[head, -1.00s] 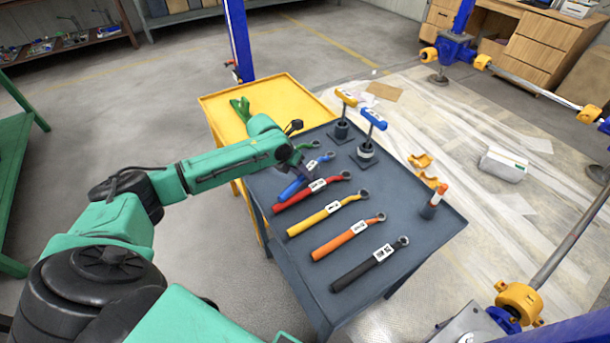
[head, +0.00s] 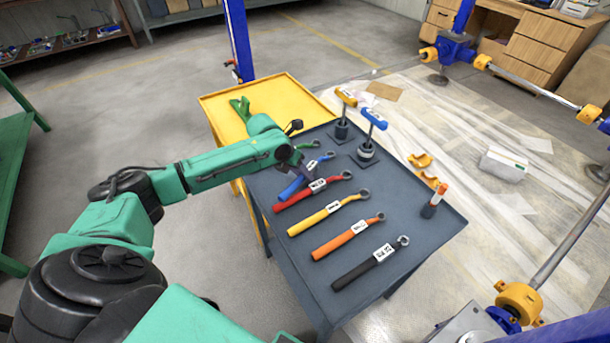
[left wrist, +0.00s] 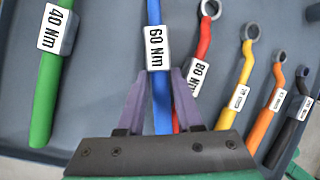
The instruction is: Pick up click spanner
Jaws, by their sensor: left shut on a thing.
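Several click spanners in different colours lie in a row on the dark grey cart top (head: 420,225). My left gripper (head: 309,172) is at the blue spanner (head: 291,188). In the left wrist view, the fingers (left wrist: 157,76) are on both sides of the blue spanner (left wrist: 154,15), just at its white "60 Nm" label, and shut on it. I cannot tell whether it is clear of the cart top. The green "40 Nm" spanner (left wrist: 45,105) lies to its left, and the red "80 Nm" spanner (left wrist: 204,42) to its right. My right gripper is not in view.
Yellow (head: 320,218), orange (head: 340,242) and black (head: 362,271) spanners lie nearer the front. Two T-handled tools (head: 374,118) (head: 346,97) stand at the back, and an orange-capped item (head: 434,202) at the right. A yellow cart top (head: 285,92) adjoins behind.

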